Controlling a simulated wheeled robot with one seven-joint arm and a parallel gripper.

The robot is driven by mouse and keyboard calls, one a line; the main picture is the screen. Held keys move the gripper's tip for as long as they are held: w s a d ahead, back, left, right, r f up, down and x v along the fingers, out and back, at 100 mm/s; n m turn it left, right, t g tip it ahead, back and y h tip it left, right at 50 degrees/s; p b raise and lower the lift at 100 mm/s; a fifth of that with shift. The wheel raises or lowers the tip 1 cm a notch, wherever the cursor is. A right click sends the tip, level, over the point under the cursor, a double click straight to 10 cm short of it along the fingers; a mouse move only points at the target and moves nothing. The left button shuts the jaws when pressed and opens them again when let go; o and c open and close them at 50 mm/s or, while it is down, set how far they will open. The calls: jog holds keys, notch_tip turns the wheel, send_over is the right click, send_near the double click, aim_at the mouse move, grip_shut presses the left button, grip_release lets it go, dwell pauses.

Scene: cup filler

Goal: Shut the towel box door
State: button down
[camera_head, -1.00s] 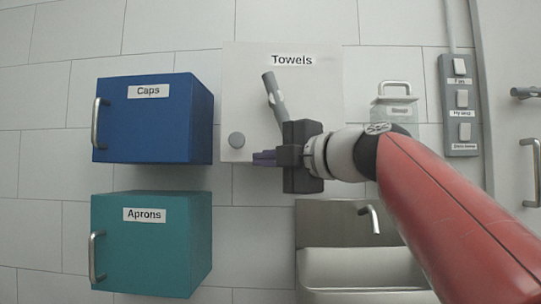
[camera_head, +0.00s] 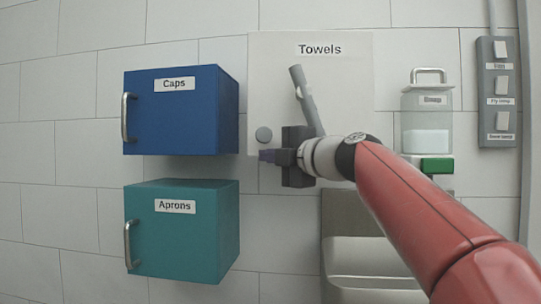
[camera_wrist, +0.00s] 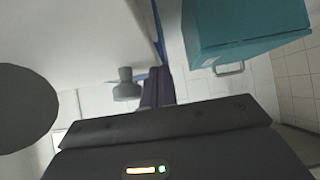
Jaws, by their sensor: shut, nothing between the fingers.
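The towel box (camera_head: 275,75) is a pale panel labelled Towels on the wall in the head view. How far the door stands open is hard to tell.
The blue Caps box (camera_head: 185,115) and teal Aprons box (camera_head: 185,240) are left of the towel box. A soap dispenser (camera_head: 427,120) and a switch panel (camera_head: 498,90) are on the right. A sink (camera_head: 365,265) is below, partly behind my arm.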

jog(key=shift+w+a+r+m+t+h+b, duration=0.1)
jog(key=shift+w+m+t+h+b, duration=0.1)
jog(key=shift+w+m+t+h, duration=0.45)
jog(key=shift+w+m+t+h+b, duration=0.2)
jog(key=shift+w+h, duration=0.15)
jog(key=shift+w, duration=0.55)
